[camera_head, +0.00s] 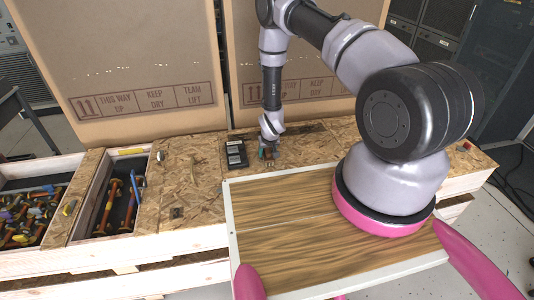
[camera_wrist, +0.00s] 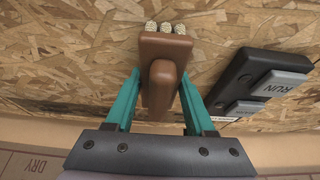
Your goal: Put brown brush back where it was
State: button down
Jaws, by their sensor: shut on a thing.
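The brown brush (camera_wrist: 162,85) is between the teal fingers of my gripper (camera_wrist: 160,97) in the wrist view. My gripper is shut on its brown body. Pale bristle tufts show at the brush's far end, over or against the chipboard; I cannot tell whether they touch it. In the head view my gripper (camera_head: 267,154) is low at the chipboard bench top, just right of a dark switch box, and the brush (camera_head: 268,161) shows only as a small patch below the fingers.
The switch box (camera_head: 236,154) with grey RUN buttons (camera_wrist: 275,84) sits close beside the brush. Large cardboard boxes (camera_head: 130,60) stand behind the bench. Bins at left hold several tools (camera_head: 30,215). A wood-topped tray (camera_head: 290,225) lies in front; bare chipboard (camera_head: 190,180) is clear left of the switch box.

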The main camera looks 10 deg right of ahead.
jog(key=shift+f, duration=0.15)
jog(key=shift+c, duration=1.3)
grip_release()
jog(key=s+d+r+m+t+y, duration=0.1)
jog(key=s+d+r, duration=0.15)
jog(key=r, duration=2.05)
jog(key=s+d+r+m, duration=0.1)
jog(key=s+r, duration=0.2)
jog(key=r, duration=2.1)
jog(key=s+d+r+m, duration=0.1)
jog(key=s+r, duration=0.8)
jog(key=s, duration=0.3)
jog(key=s+d+r+m+t+y, duration=0.1)
jog(key=s+r, duration=0.9)
jog(key=s, duration=0.2)
jog(key=shift+s+d+r+t, duration=0.15)
jog(key=shift+s+r+t, duration=0.05)
jog(key=shift+s+t, duration=0.1)
